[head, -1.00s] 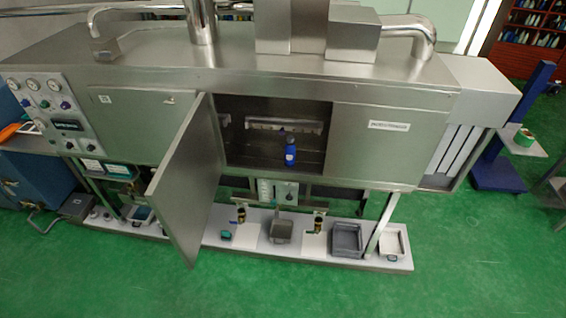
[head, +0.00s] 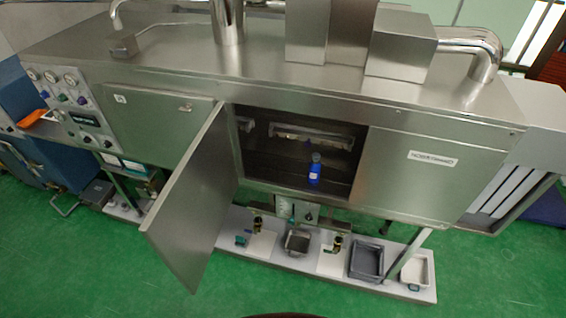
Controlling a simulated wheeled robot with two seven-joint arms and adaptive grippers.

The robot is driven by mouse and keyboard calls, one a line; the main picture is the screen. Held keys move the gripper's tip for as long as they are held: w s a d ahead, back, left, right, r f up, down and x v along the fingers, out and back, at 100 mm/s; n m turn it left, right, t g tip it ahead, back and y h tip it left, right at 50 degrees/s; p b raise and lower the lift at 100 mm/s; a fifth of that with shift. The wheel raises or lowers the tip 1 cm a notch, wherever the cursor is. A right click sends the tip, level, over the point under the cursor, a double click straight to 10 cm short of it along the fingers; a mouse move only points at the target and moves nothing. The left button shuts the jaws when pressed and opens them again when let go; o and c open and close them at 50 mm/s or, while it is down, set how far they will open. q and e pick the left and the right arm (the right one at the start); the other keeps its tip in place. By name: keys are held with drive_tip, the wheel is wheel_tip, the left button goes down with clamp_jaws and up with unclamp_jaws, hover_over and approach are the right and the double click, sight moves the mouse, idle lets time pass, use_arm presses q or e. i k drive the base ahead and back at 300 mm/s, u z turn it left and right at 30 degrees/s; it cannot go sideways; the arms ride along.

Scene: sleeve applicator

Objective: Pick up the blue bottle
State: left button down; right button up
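The blue bottle (head: 315,170) stands upright inside the open compartment of the steel machine, close to its front opening. Neither of my grippers shows in the head view.
The steel machine (head: 440,185) fills the middle. Its open door (head: 190,200) swings outward to the left of the bottle. A metal bar (head: 305,136) runs inside the compartment, behind the bottle. A low shelf below holds a grey tray (head: 367,262) and a white tray (head: 416,270). The green floor (head: 480,290) in front is clear.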

sight(315, 165)
drive_tip(key=u, duration=0.15)
drive_tip(key=i, duration=0.85)
drive_tip(key=z, duration=0.25)
